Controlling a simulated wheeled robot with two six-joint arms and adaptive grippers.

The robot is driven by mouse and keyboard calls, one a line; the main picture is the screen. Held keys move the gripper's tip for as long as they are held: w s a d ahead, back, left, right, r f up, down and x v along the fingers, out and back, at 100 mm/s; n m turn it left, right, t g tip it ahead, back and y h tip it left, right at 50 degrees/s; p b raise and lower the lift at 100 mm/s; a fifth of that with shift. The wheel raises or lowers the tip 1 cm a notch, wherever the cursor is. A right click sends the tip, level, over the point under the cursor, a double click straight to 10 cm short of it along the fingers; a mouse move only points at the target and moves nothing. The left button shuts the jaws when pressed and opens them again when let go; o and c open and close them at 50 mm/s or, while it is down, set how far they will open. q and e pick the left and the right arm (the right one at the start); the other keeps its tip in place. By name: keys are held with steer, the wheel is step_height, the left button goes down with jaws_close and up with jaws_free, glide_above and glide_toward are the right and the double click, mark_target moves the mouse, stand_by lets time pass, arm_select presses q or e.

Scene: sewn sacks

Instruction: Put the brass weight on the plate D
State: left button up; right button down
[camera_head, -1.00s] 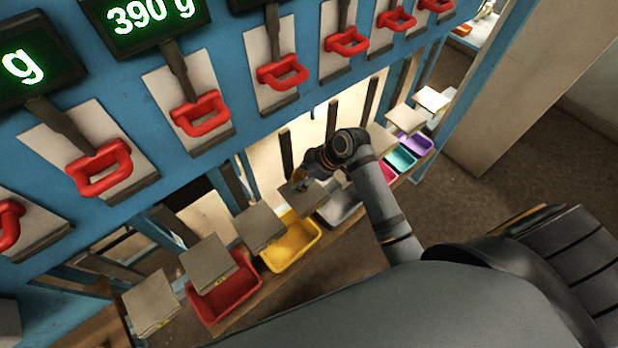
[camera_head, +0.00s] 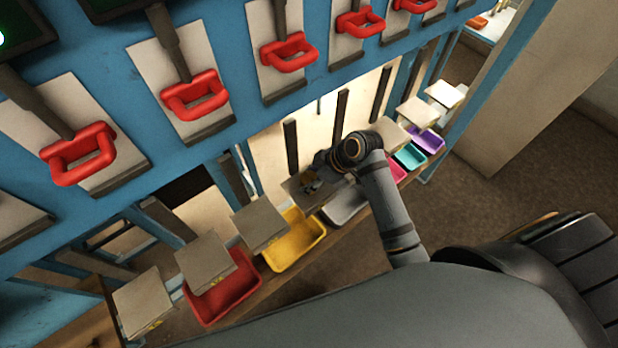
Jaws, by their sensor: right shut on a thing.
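My right gripper (camera_head: 312,187) reaches down and left over a small grey-beige plate (camera_head: 294,186), the one between the plate above the yellow bin and the plates at the right. It is shut, low at this plate; whether what it holds touches the plate I cannot tell. The brass weight is hidden by the fingers and wrist now. More square plates stand in the row, such as one over the yellow bin (camera_head: 260,225) and one over the red bin (camera_head: 206,262). The plate letters are too small to read. My left gripper is not in view.
Bins stand below the plates: red (camera_head: 228,299), yellow (camera_head: 297,256), grey (camera_head: 345,206), teal (camera_head: 411,157) and purple (camera_head: 428,139). Red handles (camera_head: 195,95) stick out from the blue frame (camera_head: 225,130) above. Dark upright bars stand behind the plates.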

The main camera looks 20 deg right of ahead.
steer(key=c, duration=0.7)
jaws_free()
steer(key=shift+w, duration=0.1)
steer(key=shift+o, duration=0.2)
steer(key=shift+r, duration=0.1)
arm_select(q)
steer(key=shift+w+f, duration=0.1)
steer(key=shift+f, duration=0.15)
arm_select(e)
steer(key=v, duration=1.2)
